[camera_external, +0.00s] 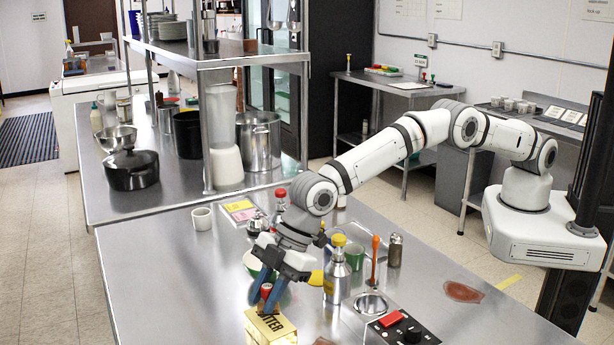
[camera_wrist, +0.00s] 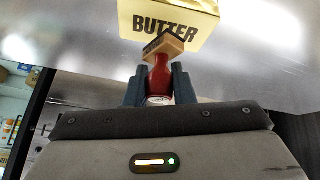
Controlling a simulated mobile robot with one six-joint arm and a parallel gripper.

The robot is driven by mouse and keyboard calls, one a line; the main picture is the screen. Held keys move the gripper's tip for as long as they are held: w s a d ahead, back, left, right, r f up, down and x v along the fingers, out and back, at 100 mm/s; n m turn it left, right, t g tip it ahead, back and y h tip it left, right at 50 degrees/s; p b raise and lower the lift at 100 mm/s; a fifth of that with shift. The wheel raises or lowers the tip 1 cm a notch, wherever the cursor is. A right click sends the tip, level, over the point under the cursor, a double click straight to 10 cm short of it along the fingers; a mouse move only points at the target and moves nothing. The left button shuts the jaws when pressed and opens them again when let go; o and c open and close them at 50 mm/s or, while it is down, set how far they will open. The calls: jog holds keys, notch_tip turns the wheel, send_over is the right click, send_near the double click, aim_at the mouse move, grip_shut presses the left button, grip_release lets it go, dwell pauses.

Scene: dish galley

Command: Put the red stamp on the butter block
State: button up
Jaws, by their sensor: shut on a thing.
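The red stamp (camera_wrist: 159,82) has a red handle and a wooden head with a dark face. My gripper (camera_wrist: 159,72) is shut on its handle, and the head points away from the fingers toward the butter block (camera_wrist: 185,8). The butter block is a yellow box marked BUTTER; it also shows in the external view (camera_external: 270,330), at the bottom edge of the picture on the steel counter. My gripper (camera_external: 266,299) reaches down just above and behind it. The stamp's head overlaps the block's edge in the wrist view; I cannot tell whether they touch.
A yellow-capped bottle (camera_external: 338,282), a green mug (camera_external: 355,257), a metal cup (camera_external: 370,304) and a black control panel (camera_external: 404,333) stand right of my gripper. A bowl (camera_external: 251,266) is close behind it. A white mug (camera_external: 201,218) stands farther back. The counter's left side (camera_external: 160,280) is clear.

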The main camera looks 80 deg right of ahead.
jog(key=shift+f, duration=0.85)
jog(key=shift+f, duration=0.2)
jog(key=o, duration=0.9)
jog(key=shift+r, duration=0.1)
jog(key=shift+o, duration=0.2)
jog(key=shift+r, duration=0.1)
jog(key=b+v, duration=0.3)
jog(key=v, duration=0.9)
